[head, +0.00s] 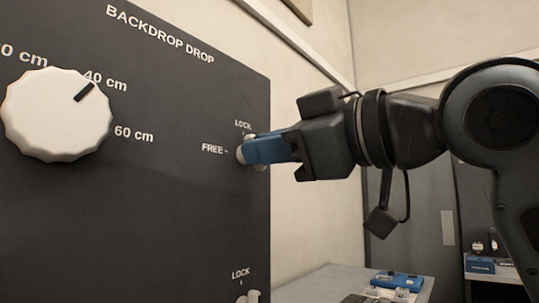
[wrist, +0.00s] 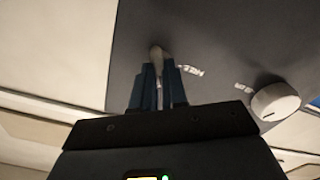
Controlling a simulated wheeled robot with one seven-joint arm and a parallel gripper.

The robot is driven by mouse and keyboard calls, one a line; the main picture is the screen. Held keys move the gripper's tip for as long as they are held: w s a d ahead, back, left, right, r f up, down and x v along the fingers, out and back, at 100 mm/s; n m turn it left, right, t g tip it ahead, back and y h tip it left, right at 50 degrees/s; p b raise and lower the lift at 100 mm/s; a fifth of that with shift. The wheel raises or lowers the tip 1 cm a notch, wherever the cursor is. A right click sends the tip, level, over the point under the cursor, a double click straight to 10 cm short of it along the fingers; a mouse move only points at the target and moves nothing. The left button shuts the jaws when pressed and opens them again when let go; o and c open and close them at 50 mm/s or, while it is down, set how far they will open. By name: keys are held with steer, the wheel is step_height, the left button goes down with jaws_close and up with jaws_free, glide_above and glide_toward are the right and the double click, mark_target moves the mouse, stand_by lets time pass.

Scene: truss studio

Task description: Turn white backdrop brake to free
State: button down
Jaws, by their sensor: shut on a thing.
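A dark panel (head: 180,220) headed BACKDROP DROP fills the left of the head view. Near its right edge is a small white brake handle (head: 241,155), with LOCK printed above it and FREE to its left. Its visible white end lies beside the FREE mark. My gripper (head: 256,151) reaches in from the right, its blue fingers shut on this handle and hiding much of it. In the wrist view the handle (wrist: 156,53) shows between and beyond the tips of my gripper (wrist: 159,72). I cannot tell which brake is the white backdrop's.
A big white dial (head: 58,116) points at 40 cm; it also shows in the wrist view (wrist: 275,101). A second white brake handle (head: 249,297), under another LOCK label, is cut off below. A table (head: 325,284) with blue items stands lower right.

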steer(key=n+b, duration=0.1)
steer(key=n, duration=0.3)
steer(key=n+b, duration=0.1)
steer(key=n, duration=0.3)
steer(key=n+b, duration=0.2)
steer(key=n, duration=0.2)
steer(key=shift+s+a+f, duration=0.1)
steer(key=shift+f, duration=0.2)
stand_by(0.3)
steer(key=c, duration=1.2)
jaws_free()
steer(key=shift+o, duration=0.2)
steer(key=v, duration=0.7)
steer(key=shift+s+d+b, duration=0.25)
steer(key=shift+d+b, duration=0.1)
steer(key=shift+b, duration=0.05)
